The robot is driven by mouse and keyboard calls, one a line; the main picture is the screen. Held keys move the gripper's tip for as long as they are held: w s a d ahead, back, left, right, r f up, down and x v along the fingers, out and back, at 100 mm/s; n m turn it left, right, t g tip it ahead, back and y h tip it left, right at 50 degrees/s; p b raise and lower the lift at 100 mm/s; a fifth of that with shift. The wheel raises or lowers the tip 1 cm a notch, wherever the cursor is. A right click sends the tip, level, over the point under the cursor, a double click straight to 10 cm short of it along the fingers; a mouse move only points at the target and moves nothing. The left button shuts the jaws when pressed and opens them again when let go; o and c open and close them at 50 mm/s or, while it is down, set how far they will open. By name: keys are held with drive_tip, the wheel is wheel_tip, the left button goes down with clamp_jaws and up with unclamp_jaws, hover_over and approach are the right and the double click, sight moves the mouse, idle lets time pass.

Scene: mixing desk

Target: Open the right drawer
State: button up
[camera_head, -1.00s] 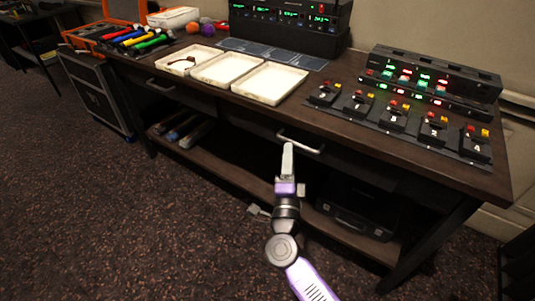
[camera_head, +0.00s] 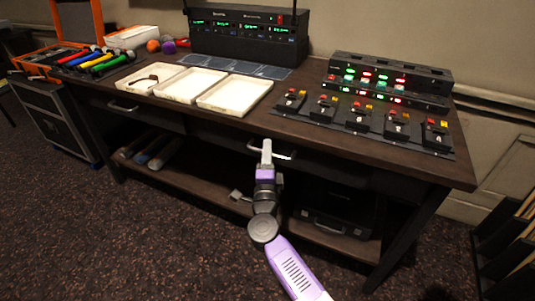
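The right drawer (camera_head: 325,168) is in the dark front of the desk, under the mixing controls, and looks closed. Its pale bar handle (camera_head: 284,156) runs across the drawer front. My gripper (camera_head: 266,150) is at the handle, its light-grey finger end upright and overlapping the left half of the bar. I cannot tell whether it touches the bar or how far apart the fingers are. The left drawer's handle (camera_head: 123,107) shows further left on the same desk front.
The desk top (camera_head: 290,128) carries white trays (camera_head: 235,95), black switch units (camera_head: 360,117) and a lit panel (camera_head: 385,78). The lower shelf (camera_head: 190,178) holds rolled items and a dark case (camera_head: 335,222). A dark rack (camera_head: 505,245) stands at the right. Carpet in front is clear.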

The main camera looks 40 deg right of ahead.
drive_tip(key=shift+c, duration=0.2)
clamp_jaws()
idle(1.2)
